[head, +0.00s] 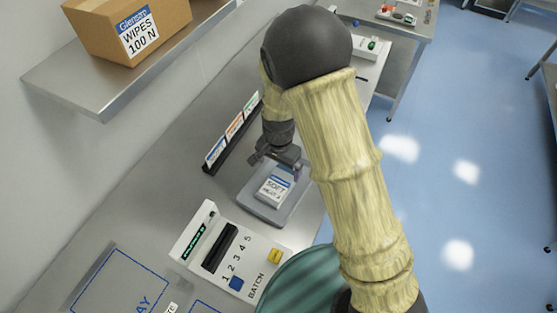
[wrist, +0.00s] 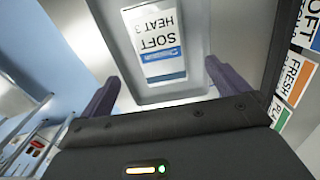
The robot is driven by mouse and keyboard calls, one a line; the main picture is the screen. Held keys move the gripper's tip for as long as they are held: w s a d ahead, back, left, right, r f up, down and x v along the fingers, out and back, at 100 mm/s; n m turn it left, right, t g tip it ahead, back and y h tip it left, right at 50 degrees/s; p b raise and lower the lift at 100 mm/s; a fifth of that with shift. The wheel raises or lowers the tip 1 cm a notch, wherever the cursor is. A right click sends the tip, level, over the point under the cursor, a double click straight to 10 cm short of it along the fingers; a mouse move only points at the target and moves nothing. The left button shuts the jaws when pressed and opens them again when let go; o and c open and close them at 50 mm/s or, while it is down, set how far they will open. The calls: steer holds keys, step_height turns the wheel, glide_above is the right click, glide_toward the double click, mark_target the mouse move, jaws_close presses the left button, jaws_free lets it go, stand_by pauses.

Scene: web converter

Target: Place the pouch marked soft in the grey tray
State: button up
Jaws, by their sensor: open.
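The pouch marked soft (head: 273,190) is white with a blue band and lies flat in the grey tray (head: 245,197) on the steel counter. In the wrist view the pouch (wrist: 160,45) reads "SOFT HEAT 3" and lies inside the tray (wrist: 222,40), inside its rim. My gripper (head: 278,164) is just above the far end of the tray. In the wrist view its two dark fingers (wrist: 168,90) are apart, with nothing between them, and the pouch shows beyond them, apart from both.
A batch counter (head: 232,249) with blue and yellow buttons stands in front of the tray. A rack of label cards (head: 234,126) stands behind on the left. A shelf (head: 100,100) holds a cardboard box (head: 130,28). Blue outlined areas (head: 118,285) mark the near counter.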

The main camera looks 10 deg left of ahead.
steer(key=shift+r, duration=1.8)
steer(key=s+d+r+n+t, duration=0.1)
steer(key=s+d+r, duration=0.2)
steer(key=d, duration=0.4)
steer(key=s+d+r+n, duration=0.2)
steer(key=d+r, duration=0.2)
steer(key=d, duration=0.3)
steer(key=s+d+r+n+t, duration=0.1)
steer(key=s+d+r+n, duration=0.1)
steer(key=d, duration=0.4)
steer(key=shift+s+d+r+t, duration=0.3)
steer(key=shift+s+d+r, duration=0.1)
steer(key=shift+s+r, duration=0.4)
